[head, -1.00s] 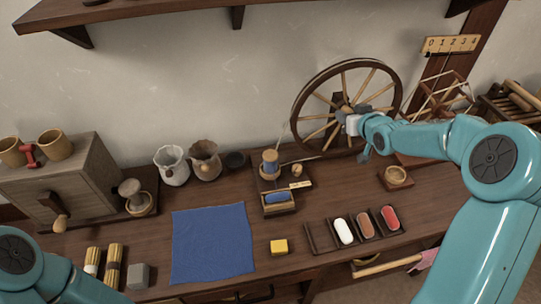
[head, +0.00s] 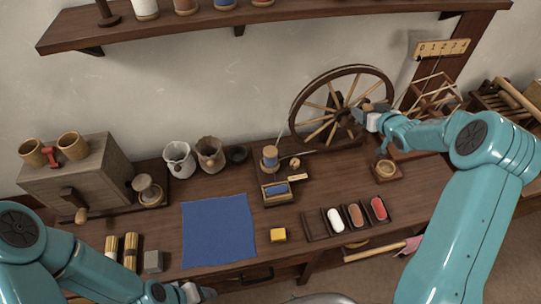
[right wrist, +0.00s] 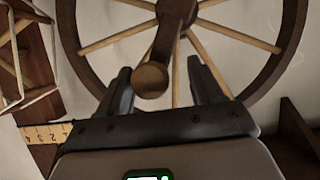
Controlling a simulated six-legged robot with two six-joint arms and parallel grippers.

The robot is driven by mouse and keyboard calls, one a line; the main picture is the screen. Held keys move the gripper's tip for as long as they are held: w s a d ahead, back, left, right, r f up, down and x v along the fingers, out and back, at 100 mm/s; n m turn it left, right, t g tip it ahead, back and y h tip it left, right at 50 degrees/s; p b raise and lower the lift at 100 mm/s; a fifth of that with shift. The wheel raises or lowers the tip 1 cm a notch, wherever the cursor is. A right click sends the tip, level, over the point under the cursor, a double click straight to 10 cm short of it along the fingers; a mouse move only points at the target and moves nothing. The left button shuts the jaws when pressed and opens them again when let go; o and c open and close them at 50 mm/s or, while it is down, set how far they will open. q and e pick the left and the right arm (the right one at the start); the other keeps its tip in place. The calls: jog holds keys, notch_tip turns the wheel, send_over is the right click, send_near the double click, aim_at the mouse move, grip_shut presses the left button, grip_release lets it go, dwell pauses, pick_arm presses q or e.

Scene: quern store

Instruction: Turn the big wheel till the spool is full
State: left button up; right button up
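The big wheel (head: 323,142), dark-rimmed with pale spokes, stands upright at the back of the bench. Its crank shows in the right wrist view, ending in a round wooden knob (right wrist: 150,80). My right gripper (head: 360,116) is beside the wheel, just right of its hub. In the right wrist view its two fingers (right wrist: 163,88) are apart, with the knob showing between them and a gap on the right.
A numbered board (head: 441,48) hangs behind. A shelf (head: 290,30) overhangs.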

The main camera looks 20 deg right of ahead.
jog(key=shift+a, duration=0.1)
jog(key=v, duration=0.7)
jog(key=shift+p, duration=0.4)
jog(key=shift+f, duration=0.1)
